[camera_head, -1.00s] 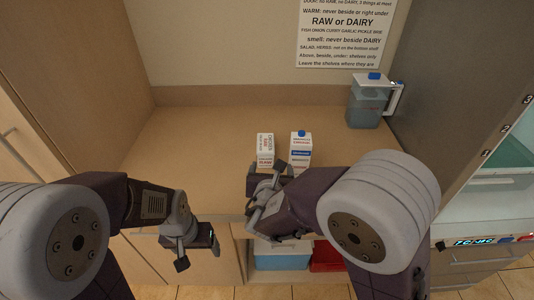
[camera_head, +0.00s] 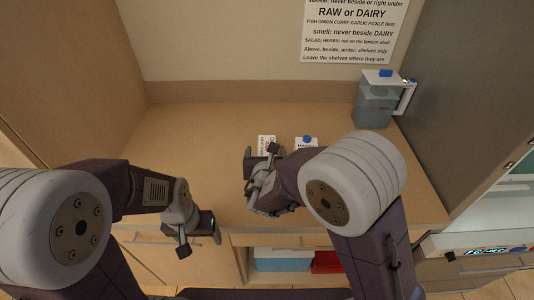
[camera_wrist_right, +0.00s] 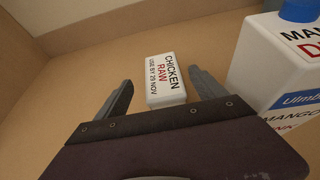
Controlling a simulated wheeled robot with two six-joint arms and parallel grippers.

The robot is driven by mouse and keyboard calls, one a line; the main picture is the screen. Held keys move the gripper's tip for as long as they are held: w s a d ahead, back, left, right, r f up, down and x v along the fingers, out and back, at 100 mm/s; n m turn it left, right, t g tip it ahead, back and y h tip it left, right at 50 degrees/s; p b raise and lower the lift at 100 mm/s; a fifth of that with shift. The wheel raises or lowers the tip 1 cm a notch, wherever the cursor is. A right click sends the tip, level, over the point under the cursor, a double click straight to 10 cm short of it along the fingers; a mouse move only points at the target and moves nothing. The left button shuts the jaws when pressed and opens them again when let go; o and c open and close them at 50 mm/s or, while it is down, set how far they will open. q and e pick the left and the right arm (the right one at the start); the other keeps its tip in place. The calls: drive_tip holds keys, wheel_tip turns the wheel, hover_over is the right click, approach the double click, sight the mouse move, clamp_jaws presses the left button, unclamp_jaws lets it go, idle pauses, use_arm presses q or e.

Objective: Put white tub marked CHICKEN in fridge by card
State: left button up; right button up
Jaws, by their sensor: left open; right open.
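The white tub marked CHICKEN RAW (camera_wrist_right: 166,82) stands on the worktop in the right wrist view, with "USE BY 29 NOV" on its label. In the head view its top (camera_head: 266,142) shows just beyond my right gripper (camera_head: 263,165), which hides the rest. My right gripper is open; in the wrist view its two fingers (camera_wrist_right: 160,92) point toward the tub, one on each side, and whether they touch it I cannot tell. My left gripper (camera_head: 199,243) is open and empty in front of the worktop's edge. The card (camera_head: 352,30) hangs on the back wall. The fridge (camera_head: 500,200) is at the right, its inside partly visible.
A white carton marked MANGO with a blue cap (camera_wrist_right: 290,60) stands close to the tub's right, and also shows in the head view (camera_head: 307,141). A jug (camera_head: 374,105) stands at the back right. Blue and red boxes sit below the worktop. The worktop's left is clear.

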sight(267, 146)
drive_tip(key=x, duration=0.4)
drive_tip(key=shift+w+d+f+p, duration=0.15)
drive_tip(key=shift+w+d+p, duration=0.1)
drive_tip(key=shift+p, duration=0.1)
drive_tip(key=shift+w+f, duration=0.1)
drive_tip(key=shift+w, duration=0.05)
drive_tip(key=c, duration=0.7)
clamp_jaws()
wheel_tip(267, 146, up, 10)
drive_tip(key=shift+r+p, duration=0.15)
drive_tip(key=shift+p, duration=0.7)
